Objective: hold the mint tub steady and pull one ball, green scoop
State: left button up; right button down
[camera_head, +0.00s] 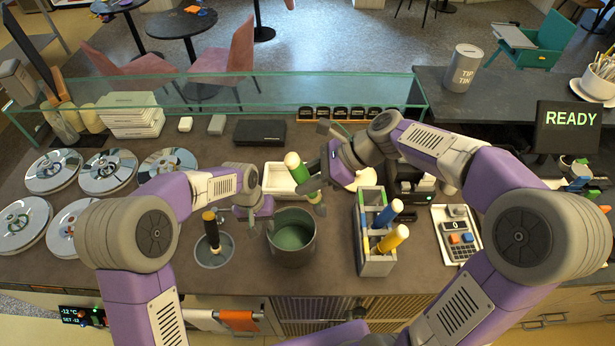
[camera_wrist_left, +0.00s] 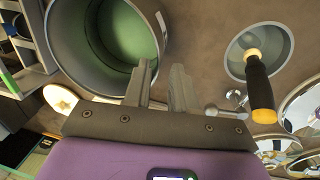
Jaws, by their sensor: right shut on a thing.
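The mint tub (camera_head: 291,240) is a grey round well, open, with green gelato low inside. It also shows at the upper left of the left wrist view (camera_wrist_left: 70,62). My left gripper (camera_head: 266,212) is at the tub's left rim. In the left wrist view its two fingers (camera_wrist_left: 161,75) stand apart, with the rim near the fingertips; I cannot tell whether they touch it. My right gripper (camera_head: 315,186) is shut on the green scoop (camera_head: 294,165), above the tub's back rim. The green handle points up; the scoop's lower end is partly hidden by the gripper.
A sunken well (camera_head: 228,252) left of the tub holds a dark-handled scoop (camera_head: 211,228). A grey caddy (camera_head: 376,266) with blue and yellow handles stands to the right. A white tray (camera_head: 276,180) lies behind the tub. Round lids (camera_head: 108,172) cover the left counter.

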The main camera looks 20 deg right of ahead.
pick_arm(q)
jog(key=shift+d+f, duration=0.1)
jog(key=shift+f, duration=0.7)
jog(key=c, duration=0.4)
grip_shut()
